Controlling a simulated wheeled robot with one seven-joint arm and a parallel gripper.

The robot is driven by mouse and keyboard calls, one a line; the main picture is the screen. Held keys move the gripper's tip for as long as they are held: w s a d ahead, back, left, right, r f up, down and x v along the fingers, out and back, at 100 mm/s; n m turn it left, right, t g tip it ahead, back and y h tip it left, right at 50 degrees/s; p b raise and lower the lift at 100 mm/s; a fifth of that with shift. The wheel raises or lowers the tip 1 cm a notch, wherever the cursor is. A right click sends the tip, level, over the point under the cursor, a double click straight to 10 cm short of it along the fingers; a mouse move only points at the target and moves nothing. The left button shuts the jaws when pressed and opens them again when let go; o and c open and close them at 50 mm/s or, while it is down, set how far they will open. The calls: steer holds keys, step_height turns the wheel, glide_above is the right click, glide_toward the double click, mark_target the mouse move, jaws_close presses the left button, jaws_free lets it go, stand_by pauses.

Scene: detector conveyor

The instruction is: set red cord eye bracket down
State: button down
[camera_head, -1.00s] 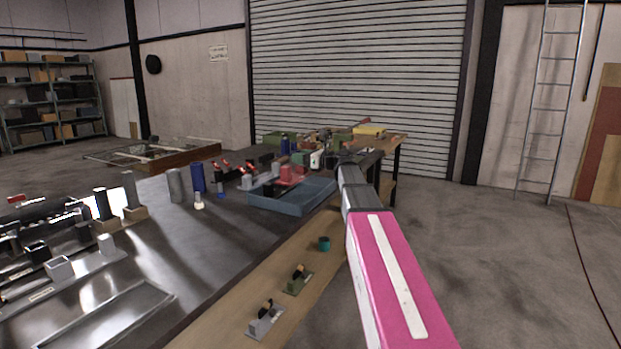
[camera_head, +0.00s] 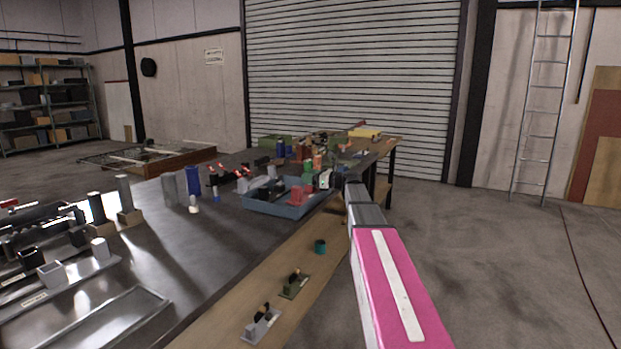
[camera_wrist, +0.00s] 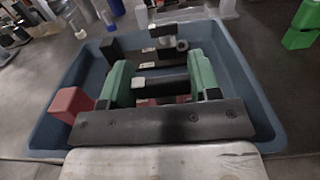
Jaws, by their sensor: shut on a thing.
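The red cord eye bracket shows in the wrist view as a red block (camera_wrist: 72,103) left of my gripper's left finger, with more red low between the fingers. My gripper (camera_wrist: 160,84), with green fingers, is shut on it inside the blue tray (camera_wrist: 48,128). The fingers hide part of the bracket. I cannot tell whether it touches the tray floor. In the head view, red (camera_head: 297,195) shows at the right part of the blue tray (camera_head: 262,206). My gripper is hard to make out there.
Dark parts, one a block (camera_wrist: 110,48), stand in the tray beyond the fingers. A green block (camera_wrist: 302,24) lies outside the tray at right. Several bottles and fixtures crowd the dark bench. A teal ring (camera_head: 320,247) and small brackets sit on the wooden front strip.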

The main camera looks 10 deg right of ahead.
steer(key=shift+s+f, duration=0.1)
steer(key=shift+f, duration=0.55)
steer(key=shift+c, duration=1.7)
jaws_free()
steer(key=shift+f, duration=0.15)
steer(key=shift+r, duration=0.4)
steer(key=v, duration=1.2)
steer(key=shift+r, duration=0.4)
steer(key=shift+d, duration=0.1)
